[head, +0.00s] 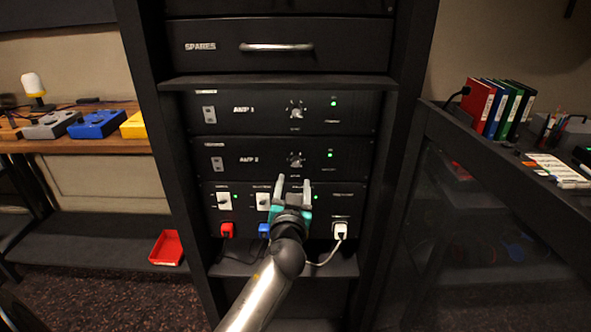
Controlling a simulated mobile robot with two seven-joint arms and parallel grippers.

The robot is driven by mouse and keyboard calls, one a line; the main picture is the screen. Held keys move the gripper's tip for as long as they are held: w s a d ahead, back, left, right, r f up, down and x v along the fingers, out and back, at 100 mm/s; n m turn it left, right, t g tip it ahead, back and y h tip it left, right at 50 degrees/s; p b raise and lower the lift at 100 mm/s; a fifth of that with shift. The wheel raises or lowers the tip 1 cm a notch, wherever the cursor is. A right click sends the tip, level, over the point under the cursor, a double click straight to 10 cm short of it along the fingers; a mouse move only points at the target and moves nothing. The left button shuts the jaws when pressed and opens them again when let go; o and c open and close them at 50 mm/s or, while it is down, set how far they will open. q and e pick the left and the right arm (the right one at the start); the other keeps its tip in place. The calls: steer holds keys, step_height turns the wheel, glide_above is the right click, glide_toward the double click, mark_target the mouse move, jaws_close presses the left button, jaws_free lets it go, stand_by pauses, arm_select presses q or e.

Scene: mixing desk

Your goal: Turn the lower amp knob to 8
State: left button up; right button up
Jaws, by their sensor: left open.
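The lower amp, labelled AMP 2 (225,161), sits in the black rack below AMP 1 (225,116). The lower amp knob (296,160) is a small round silver knob with a printed scale around it; its setting is too small to read. My left gripper (294,179) is open, its two pale fingertips pointing up just below the knob in the picture. I cannot tell whether they touch the amp's front. The gripper's body covers part of the panel below. My right gripper is not in view.
Below AMP 2 is a power panel (238,190) with switches and red, blue and white plugs; a white cable hangs from the white plug (340,231). A SPARES drawer (215,47) is above. Rack side posts (385,215) bound the space on both sides.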

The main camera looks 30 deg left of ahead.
mark_target(296, 164)
arm_select(q)
steer(key=b+x, duration=0.1)
steer(key=x, duration=0.5)
steer(key=shift+w+a, duration=0.1)
steer(key=shift+w, duration=0.15)
steer(key=shift+w+a, duration=0.3)
steer(key=shift+w, duration=0.3)
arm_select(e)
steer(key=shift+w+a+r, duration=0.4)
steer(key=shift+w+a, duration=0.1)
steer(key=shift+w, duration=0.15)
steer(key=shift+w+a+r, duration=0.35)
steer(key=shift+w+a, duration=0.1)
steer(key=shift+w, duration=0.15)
arm_select(q)
jaws_close()
